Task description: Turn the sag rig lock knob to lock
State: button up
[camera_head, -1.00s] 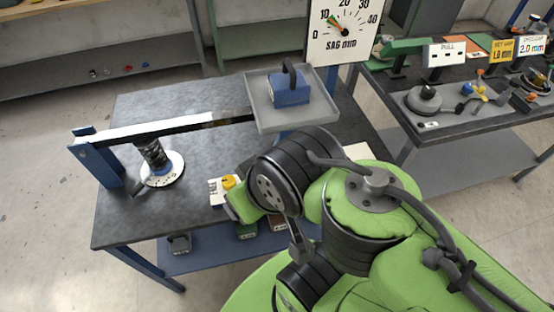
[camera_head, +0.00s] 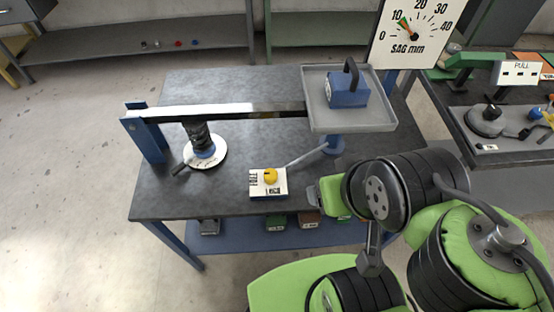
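The lock knob (camera_head: 270,176) is a small yellow knob on a white label plate (camera_head: 257,190) with dark lettering, near the front edge of the rig table. The lettering is too small to read surely. The sag rig has a long beam (camera_head: 225,111), a dark spring (camera_head: 198,136) on a round white base (camera_head: 208,155), and a tray (camera_head: 355,124) at its right end. The tray holds a blue weight (camera_head: 347,90) with a black handle. My arm's green end is to the right of the knob, apart from it. My gripper's fingers are not clearly visible.
The sag dial (camera_head: 414,37) stands behind the tray, its needle near 10. A grey bar (camera_head: 305,155) slants up from near the plate toward a blue post under the tray. Several small boxes (camera_head: 277,221) sit on the lower shelf. A second bench (camera_head: 487,152) stands at the right.

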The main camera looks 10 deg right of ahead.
aim_at(270, 175)
jog(key=l+u, duration=0.3)
jog(key=u, duration=0.15)
jog(key=l+u, duration=0.45)
jog(key=i+j, duration=0.05)
jog(key=j, duration=0.05)
